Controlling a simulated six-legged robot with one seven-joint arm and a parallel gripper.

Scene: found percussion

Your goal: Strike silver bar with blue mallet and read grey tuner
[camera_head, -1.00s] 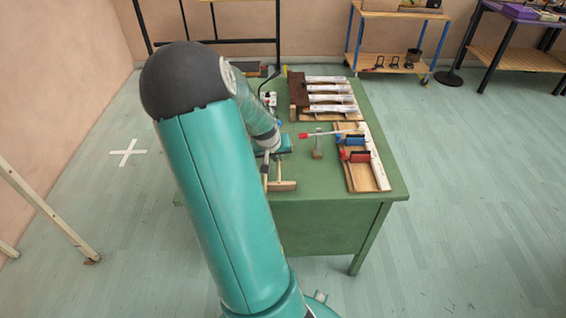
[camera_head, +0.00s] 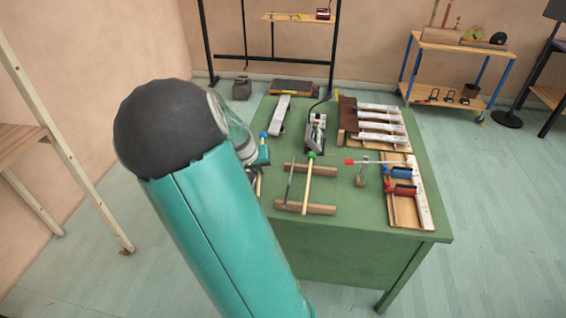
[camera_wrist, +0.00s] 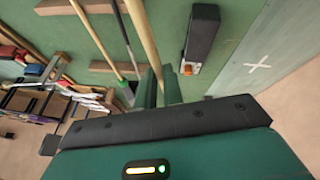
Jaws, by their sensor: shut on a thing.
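In the head view, a blue mallet head (camera_head: 262,135) shows just beyond my gripper (camera_head: 262,158). Its pale wooden handle (camera_wrist: 143,35) runs between my fingers in the wrist view, and my gripper (camera_wrist: 159,88) is shut on it. The mallet is over the green table's left part; the wrist view hides its head. A long, pale silver bar (camera_head: 280,112) lies farther back on the table. A grey box with a light panel, seemingly the grey tuner (camera_head: 316,132), stands to its right; its reading is too small to make out.
Wooden rests (camera_head: 305,207) carry a green-headed mallet (camera_head: 311,154) and a thin dark rod. A red-headed mallet (camera_head: 349,162) lies across a small post. Several pale bars (camera_head: 380,125) and red and blue cylinders fill the table's right side. A dark box (camera_wrist: 205,32) lies near the table edge.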

